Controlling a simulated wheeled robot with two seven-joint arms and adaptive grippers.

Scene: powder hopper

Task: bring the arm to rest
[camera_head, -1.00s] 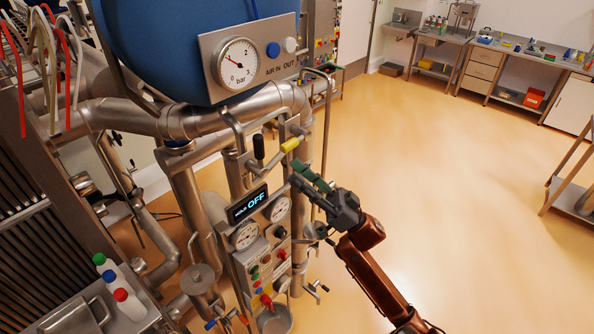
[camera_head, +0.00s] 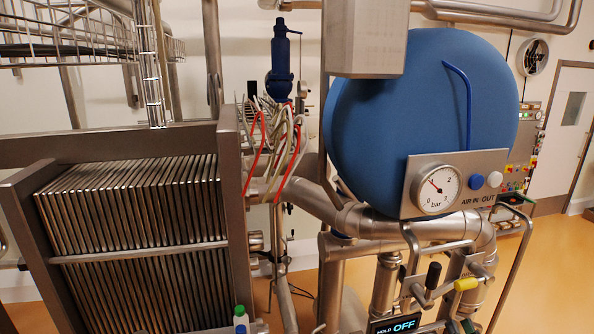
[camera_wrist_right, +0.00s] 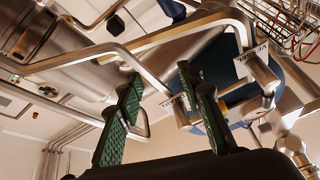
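Only the fingertips of my right gripper (camera_head: 461,325) show at the bottom edge of the head view, just below the yellow-gripped lever (camera_head: 466,284). In the right wrist view my right gripper (camera_wrist_right: 160,85) has its two green fingers well apart, with nothing held between them. Bent steel bars (camera_wrist_right: 85,52) pass beyond the fingertips; whether any finger touches them I cannot tell. My left gripper is in neither view.
The blue tank (camera_head: 380,120) with a pressure gauge (camera_head: 436,189) stands above the steel pipes. A black-gripped lever (camera_head: 433,275) and a display reading OFF (camera_head: 403,325) are close to my right fingertips. A plate stack (camera_head: 140,200) fills the left. Orange floor is clear at the right.

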